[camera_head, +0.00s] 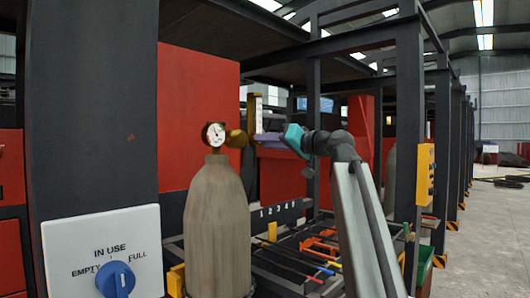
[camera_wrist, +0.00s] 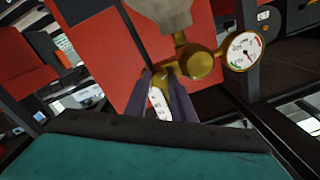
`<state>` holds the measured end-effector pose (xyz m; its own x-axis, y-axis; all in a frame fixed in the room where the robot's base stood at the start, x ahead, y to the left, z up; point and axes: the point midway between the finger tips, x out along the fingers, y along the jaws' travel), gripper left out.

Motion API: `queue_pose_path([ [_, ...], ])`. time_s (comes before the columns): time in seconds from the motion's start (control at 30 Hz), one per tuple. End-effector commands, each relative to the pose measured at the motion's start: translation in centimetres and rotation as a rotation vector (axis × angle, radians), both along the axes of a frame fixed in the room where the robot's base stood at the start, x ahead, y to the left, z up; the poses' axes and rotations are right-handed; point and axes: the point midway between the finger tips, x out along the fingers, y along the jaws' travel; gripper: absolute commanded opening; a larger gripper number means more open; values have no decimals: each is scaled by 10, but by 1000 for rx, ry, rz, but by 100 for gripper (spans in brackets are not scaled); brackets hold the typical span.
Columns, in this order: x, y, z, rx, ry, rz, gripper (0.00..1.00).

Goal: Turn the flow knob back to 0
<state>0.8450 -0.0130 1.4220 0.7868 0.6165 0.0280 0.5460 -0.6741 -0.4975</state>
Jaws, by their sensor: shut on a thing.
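A grey-brown gas cylinder (camera_head: 217,225) stands upright at the left of centre in the head view. Its brass regulator (camera_head: 236,138) carries a round white gauge (camera_head: 214,134) and an upright flow tube (camera_head: 254,112) with a yellowish scale. My gripper (camera_head: 260,138) reaches in from the right, its purple fingers at the regulator's right end, below the tube. In the wrist view, the cylinder top and gauge (camera_wrist: 242,51) appear upside down. My gripper (camera_wrist: 162,76) is shut on the flow knob at the brass body; its fingers mostly hide the knob and its setting.
A white plate with a blue dial (camera_head: 115,279), marked EMPTY, IN USE and FULL, stands at the front left beside a dark post (camera_head: 92,110). A numbered rack with coloured bars (camera_head: 310,255) lies behind my arm. Open floor (camera_head: 490,235) shows at the right.

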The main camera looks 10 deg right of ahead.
Motion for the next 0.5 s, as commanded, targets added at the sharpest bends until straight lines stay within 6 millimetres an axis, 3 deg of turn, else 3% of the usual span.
queue_pose_path([
  [0.5, -1, 1, -3, -258, -180, 5, 0],
])
